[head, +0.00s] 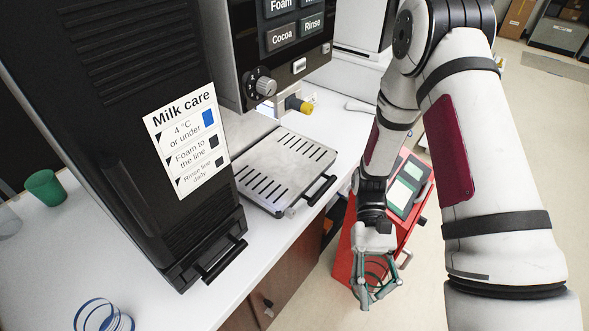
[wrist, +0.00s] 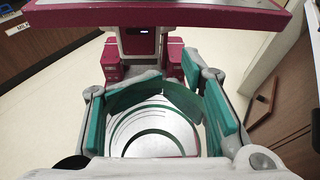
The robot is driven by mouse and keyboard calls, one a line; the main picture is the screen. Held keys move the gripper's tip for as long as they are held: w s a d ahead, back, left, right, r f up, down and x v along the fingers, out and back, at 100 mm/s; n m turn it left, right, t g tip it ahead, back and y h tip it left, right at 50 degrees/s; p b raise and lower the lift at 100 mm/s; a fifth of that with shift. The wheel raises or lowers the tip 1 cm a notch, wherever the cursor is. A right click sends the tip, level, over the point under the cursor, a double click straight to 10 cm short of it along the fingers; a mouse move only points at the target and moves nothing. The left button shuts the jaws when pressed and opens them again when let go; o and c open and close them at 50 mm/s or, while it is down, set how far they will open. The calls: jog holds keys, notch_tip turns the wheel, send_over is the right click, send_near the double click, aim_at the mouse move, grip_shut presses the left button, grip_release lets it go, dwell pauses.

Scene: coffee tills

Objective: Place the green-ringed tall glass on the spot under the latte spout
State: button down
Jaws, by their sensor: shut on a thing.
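My gripper (head: 377,296) hangs in front of the counter, apart from it, pointing down. In the wrist view its teal-padded fingers are closed around a clear round glass with green rings (wrist: 155,130). In the head view the glass is hard to make out between the fingers. A metal drip tray (head: 288,168) with slots and a black handle lies on the white counter, to the left of and beyond my gripper. A yellow-tipped nozzle (head: 301,104) sticks out of the machine above the tray's far side. No latte label shows, so I cannot tell which spout it is.
A black milk unit (head: 125,130) stands left of the tray. A blue-ringed glass (head: 103,316) and a green cup (head: 44,187) are on the counter at left. A red box (head: 350,237) stands behind my gripper. The tray top is clear.

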jog(key=w+a+r+m+t+y, duration=0.1)
jog(key=w+a+m+t+y, duration=0.3)
jog(key=w+a+m+y, duration=0.35)
jog(key=w+d+r+m+t+y, duration=0.1)
jog(key=w+r+m+t+y, duration=0.15)
jog(key=w+m+t, duration=0.7)
jog(key=w+d+r+m+t+y, duration=0.15)
jog(key=w+r+m+t, duration=0.45)
jog(key=w, duration=0.7)
jog(key=shift+n+t+y, duration=0.25)
jog(key=shift+n+t, duration=0.2)
jog(key=shift+n, duration=0.15)
jog(key=x, duration=0.4)
jog(key=r+x, duration=0.1)
jog(key=x, duration=0.7)
jog(key=shift+a+r+p, duration=0.3)
jog(key=shift+a+p, duration=0.05)
jog(key=shift+a, duration=0.35)
jog(key=a, duration=0.1)
jog(key=w+a, duration=0.1)
jog(key=a, duration=0.1)
jog(key=w+a, duration=0.1)
jog(key=a, duration=0.1)
jog(key=shift+w+a, duration=0.1)
jog(key=shift+w, duration=0.15)
jog(key=shift+f, duration=0.2)
jog(key=c, duration=0.8)
grip_release()
jog(key=shift+o, duration=0.2)
